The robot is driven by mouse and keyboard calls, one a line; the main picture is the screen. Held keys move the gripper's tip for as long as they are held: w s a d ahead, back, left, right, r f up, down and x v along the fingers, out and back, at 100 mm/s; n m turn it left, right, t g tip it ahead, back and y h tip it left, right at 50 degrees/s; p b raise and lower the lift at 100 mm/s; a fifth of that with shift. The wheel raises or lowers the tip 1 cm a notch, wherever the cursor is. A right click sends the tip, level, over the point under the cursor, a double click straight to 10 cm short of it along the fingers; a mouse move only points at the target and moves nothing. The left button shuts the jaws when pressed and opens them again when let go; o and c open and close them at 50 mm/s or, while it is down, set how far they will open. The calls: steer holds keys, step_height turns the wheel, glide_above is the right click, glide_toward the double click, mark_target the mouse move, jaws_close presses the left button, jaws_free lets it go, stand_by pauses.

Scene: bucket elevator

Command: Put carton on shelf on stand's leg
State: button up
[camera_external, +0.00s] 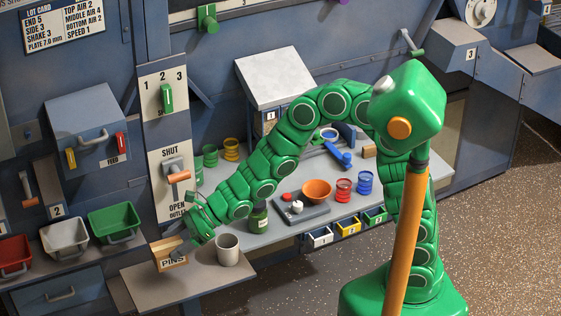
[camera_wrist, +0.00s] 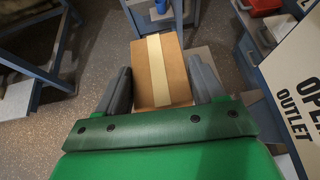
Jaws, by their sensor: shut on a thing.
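A small tan carton labelled PINS (camera_external: 170,260) is at the left end of the pale shelf (camera_external: 195,284), which juts out below the leg (camera_external: 163,140) with the SHUT/OPEN OUTLET plate. My gripper (camera_external: 172,243) is shut on the carton from above and behind. In the wrist view the carton (camera_wrist: 162,70), with a light tape strip down its middle, sits between the two grey fingers of my gripper (camera_wrist: 161,88). The carton is over the shelf in the external view, but I cannot tell whether its underside touches it.
A grey mug (camera_external: 228,250) stands on the shelf just right of the carton. White (camera_external: 65,235) and green (camera_external: 113,220) bins are to the left. The outlet lever (camera_external: 178,176) is above. A green jar (camera_external: 259,218) stands on the bench behind. The shelf's front is clear.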

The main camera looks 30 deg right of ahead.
steer(key=w+a+f, duration=0.1)
steer(key=a+f, duration=0.1)
steer(key=f, duration=0.1)
steer(key=w+a+f, duration=0.1)
steer(key=a+f, duration=0.1)
steer(key=shift+w+a, duration=0.1)
steer(key=shift+w, duration=0.25)
steer(key=shift+w+a+f, duration=0.25)
steer(key=shift+a+f, duration=0.25)
steer(key=shift+f, duration=1.75)
steer(key=shift+f, duration=0.1)
steer(key=o, duration=1.3)
steer(key=shift+d+r, duration=0.3)
steer(key=v, duration=1.1)
steer(key=shift+d, duration=0.15)
